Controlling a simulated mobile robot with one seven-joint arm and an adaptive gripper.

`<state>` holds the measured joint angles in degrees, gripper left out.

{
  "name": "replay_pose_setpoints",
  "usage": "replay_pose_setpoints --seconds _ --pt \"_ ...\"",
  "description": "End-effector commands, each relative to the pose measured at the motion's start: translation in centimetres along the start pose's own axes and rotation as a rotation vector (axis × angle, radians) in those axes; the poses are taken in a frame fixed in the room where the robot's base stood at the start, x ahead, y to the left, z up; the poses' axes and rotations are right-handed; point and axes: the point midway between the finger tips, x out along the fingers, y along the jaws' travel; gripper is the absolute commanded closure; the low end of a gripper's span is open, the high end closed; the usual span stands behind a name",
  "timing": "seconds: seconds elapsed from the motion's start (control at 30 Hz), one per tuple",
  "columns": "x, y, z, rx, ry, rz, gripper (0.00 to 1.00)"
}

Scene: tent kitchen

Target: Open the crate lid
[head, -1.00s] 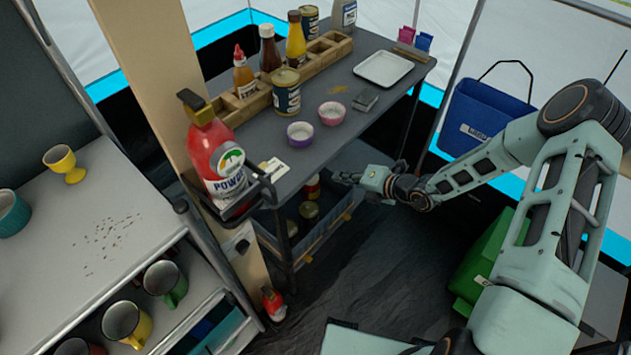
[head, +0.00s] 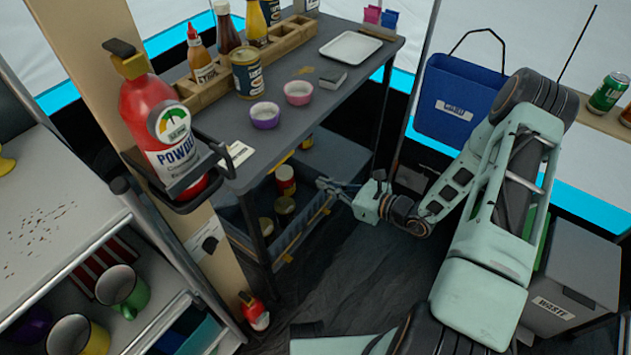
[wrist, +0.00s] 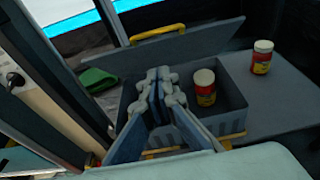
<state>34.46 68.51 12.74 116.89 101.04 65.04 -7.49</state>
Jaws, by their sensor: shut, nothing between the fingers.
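In the wrist view the crate (wrist: 237,112) is open at the top, and a red jar (wrist: 204,87) stands inside. Its lid (wrist: 195,40) is raised, tilted up along the far side, with a yellow handle (wrist: 158,32) on its upper edge. My gripper (head: 320,184) is at the crate's right side in the head view. In the wrist view my gripper (wrist: 158,76) is shut and empty, over the crate's opening; contact with the crate cannot be told.
Another red jar (wrist: 263,56) stands on the grey surface right of the crate. The tabletop above holds bowls, a tray (head: 350,46) and bottles. A red extinguisher (head: 160,125) is on the post at left. A blue bucket (head: 460,100) hangs at right.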

Motion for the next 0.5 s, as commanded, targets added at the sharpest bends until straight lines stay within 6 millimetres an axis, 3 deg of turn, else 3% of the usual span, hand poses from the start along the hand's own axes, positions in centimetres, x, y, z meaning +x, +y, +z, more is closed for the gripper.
replay_pose_setpoints --seconds 0.37,0.5 --pt "8.2 0.1 -0.3 0.002 0.001 0.003 1.0" --pt "9.6 0.0 1.5 0.0 0.001 0.001 1.0"
